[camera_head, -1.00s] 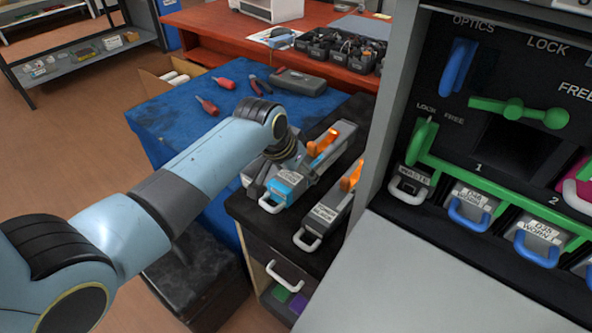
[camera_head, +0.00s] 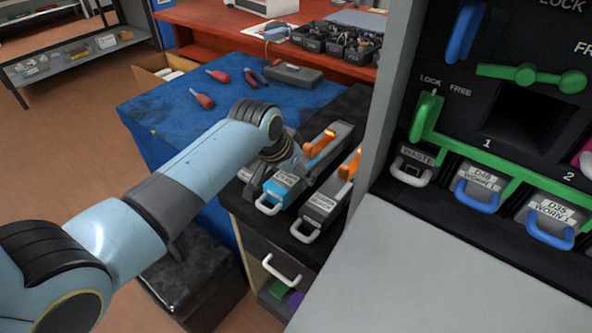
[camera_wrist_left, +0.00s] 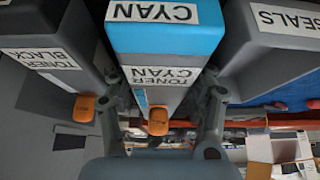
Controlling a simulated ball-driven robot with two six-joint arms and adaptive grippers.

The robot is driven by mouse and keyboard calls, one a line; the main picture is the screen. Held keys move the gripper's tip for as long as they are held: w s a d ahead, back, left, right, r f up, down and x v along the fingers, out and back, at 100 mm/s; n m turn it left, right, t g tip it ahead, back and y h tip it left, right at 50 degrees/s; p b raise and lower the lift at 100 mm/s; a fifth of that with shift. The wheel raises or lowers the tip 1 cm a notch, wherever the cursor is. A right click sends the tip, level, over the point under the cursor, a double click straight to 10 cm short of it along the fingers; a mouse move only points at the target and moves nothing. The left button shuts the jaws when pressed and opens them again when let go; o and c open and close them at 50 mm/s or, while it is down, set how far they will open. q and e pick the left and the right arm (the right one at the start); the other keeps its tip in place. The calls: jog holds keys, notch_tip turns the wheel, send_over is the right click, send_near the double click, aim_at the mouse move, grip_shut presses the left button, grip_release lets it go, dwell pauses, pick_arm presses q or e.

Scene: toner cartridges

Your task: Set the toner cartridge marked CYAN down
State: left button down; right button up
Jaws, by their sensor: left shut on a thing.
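The toner cartridge marked CYAN (camera_head: 283,182) has a cyan front, a white handle and an orange lever. It is level above the dark cabinet top (camera_head: 293,244), beside the TONER BLACK cartridge (camera_head: 324,203); whether it touches the top cannot be told. My left gripper (camera_head: 281,163) is shut on it from above, partly hidden by my wrist. In the left wrist view the fingers of my left gripper (camera_wrist_left: 164,78) lie along both sides of the CYAN cartridge (camera_wrist_left: 165,40). My right gripper is not in view.
A grey SEALS box (camera_wrist_left: 275,45) stands close on the other side. The printer housing (camera_head: 385,130) rises to the right. A blue-covered table (camera_head: 165,110) with red-handled tools (camera_head: 203,99) lies behind. Little room shows between the neighbours.

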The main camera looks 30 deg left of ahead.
pick_arm(q)
jog(key=shift+w+f, duration=0.1)
jog(key=shift+f+b, duration=0.3)
jog(key=shift+f, duration=0.05)
jog(key=shift+c, duration=2.2)
grip_release()
jog(key=shift+o, duration=0.3)
jog(key=shift+f, duration=0.2)
jog(key=v, duration=1.2)
jog(key=shift+r, duration=0.1)
